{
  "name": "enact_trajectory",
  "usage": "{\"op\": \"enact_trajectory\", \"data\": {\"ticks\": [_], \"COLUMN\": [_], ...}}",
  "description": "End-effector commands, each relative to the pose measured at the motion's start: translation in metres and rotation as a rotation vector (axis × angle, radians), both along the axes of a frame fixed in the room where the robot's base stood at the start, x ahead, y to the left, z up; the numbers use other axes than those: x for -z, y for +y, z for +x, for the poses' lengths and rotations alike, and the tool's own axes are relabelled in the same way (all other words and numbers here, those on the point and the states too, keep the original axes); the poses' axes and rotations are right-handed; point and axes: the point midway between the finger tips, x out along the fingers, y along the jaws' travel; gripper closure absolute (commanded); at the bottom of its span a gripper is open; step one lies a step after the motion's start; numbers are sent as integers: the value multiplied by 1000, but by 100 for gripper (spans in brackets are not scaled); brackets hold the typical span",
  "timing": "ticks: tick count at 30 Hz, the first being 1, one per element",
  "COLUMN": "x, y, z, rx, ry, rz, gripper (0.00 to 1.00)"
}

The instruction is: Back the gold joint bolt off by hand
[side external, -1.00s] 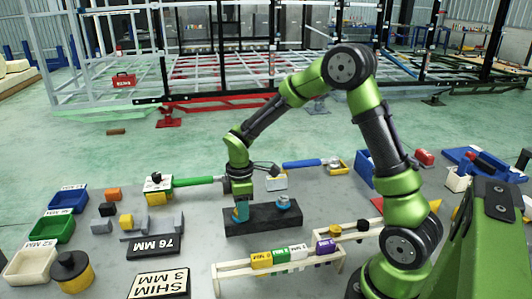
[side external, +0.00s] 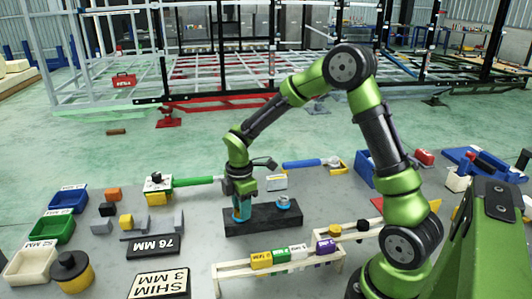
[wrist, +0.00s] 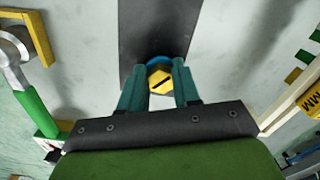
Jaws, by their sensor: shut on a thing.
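The gold joint bolt (wrist: 160,80) has a hexagonal head with a dark slot across it, and a blue ring (wrist: 158,61) shows along its far edge. It sits at one end of the black plate (wrist: 155,25). My gripper (wrist: 160,88) points down over it, with its two teal fingers on either side of the head, shut on it. In the side view my gripper (side external: 242,211) is at the left part of the black plate (side external: 262,222), and its fingers hide the bolt. A second fitting with a blue base (side external: 283,203) stands on the plate to the right.
A green-handled tool (side external: 193,181) lies behind left, and a blue-handled one (side external: 303,163) behind right. A white rack (side external: 318,261) with coloured labelled blocks stands in front. Labelled blocks and bins, including a green bin (side external: 52,230), fill the left side.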

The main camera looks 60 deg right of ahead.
Motion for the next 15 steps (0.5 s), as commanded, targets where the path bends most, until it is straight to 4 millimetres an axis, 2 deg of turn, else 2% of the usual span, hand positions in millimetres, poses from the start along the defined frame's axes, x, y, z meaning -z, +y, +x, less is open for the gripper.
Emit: {"op": "enact_trajectory", "data": {"ticks": [3,4,8,9,15], "x": [4,4,3,2,1], "y": [-2,-2,-2,-2,-1], "z": [-4,-4,-3,-2,-1], "rx": [3,4,4,3,2], "ry": [12,12,8,8,4], "rz": [-2,-2,-2,-2,-1], "gripper": [99,65,45,43,43]}}
